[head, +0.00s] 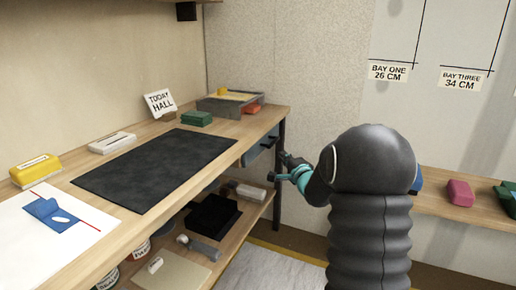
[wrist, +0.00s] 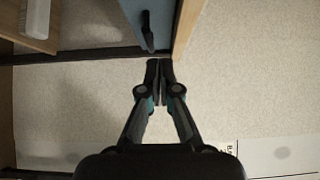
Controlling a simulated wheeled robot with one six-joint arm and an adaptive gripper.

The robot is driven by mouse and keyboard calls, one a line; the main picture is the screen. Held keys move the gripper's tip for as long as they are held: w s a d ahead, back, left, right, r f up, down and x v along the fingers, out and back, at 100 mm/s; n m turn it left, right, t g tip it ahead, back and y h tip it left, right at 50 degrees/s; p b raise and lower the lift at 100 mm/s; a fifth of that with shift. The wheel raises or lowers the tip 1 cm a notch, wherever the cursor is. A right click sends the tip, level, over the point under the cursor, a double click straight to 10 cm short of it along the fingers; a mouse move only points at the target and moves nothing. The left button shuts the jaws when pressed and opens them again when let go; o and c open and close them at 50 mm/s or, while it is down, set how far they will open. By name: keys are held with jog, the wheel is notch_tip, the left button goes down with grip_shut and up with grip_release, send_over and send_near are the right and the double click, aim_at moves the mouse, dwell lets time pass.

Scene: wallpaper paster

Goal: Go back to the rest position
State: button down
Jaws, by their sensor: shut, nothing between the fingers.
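My gripper (head: 287,170) is at the right end of the workbench, close to the blue-grey drawer (head: 262,146) under the bench top. In the wrist view my gripper (wrist: 160,66) has its fingers together with nothing between them. The drawer front (wrist: 128,12) and its dark handle (wrist: 147,32) show just beyond the fingertips there. I cannot tell whether the fingers touch the handle. My dark arm hides part of the wall and the right-hand shelf.
The bench top (head: 240,140) holds a black mat (head: 155,165), a yellow block (head: 35,170), a green block (head: 197,118) and a grey tray (head: 212,104). A lower shelf (head: 250,210) holds several items. A shelf (head: 435,205) at right carries a pink block (head: 460,193).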

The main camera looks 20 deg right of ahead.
jog(key=s+d+f+n+g+h, duration=0.2)
jog(key=f+g, duration=0.1)
jog(key=f, duration=0.2)
jog(key=s+d+f+n+g+h, duration=0.1)
jog(key=s+d+f+n+g, duration=0.15)
jog(key=f, duration=0.35)
jog(key=s+a+f+n+g+h, duration=0.15)
jog(key=s+n+g, duration=0.25)
jog(key=s, duration=0.5)
jog(key=s+a+r+n+g+y, duration=0.1)
jog(key=s+a+r+n, duration=0.2)
jog(key=s+a, duration=0.3)
jog(key=s+a+r+n+g+y, duration=0.1)
jog(key=s+a+r, duration=0.4)
jog(key=s, duration=1)
jog(key=s+a+r+n+g+y, duration=0.1)
jog(key=s+a+r+n, duration=0.3)
jog(key=s+a, duration=0.3)
jog(key=shift+s+a+n, duration=0.2)
jog(key=shift+s+n, duration=0.15)
jog(key=shift+s, duration=1.55)
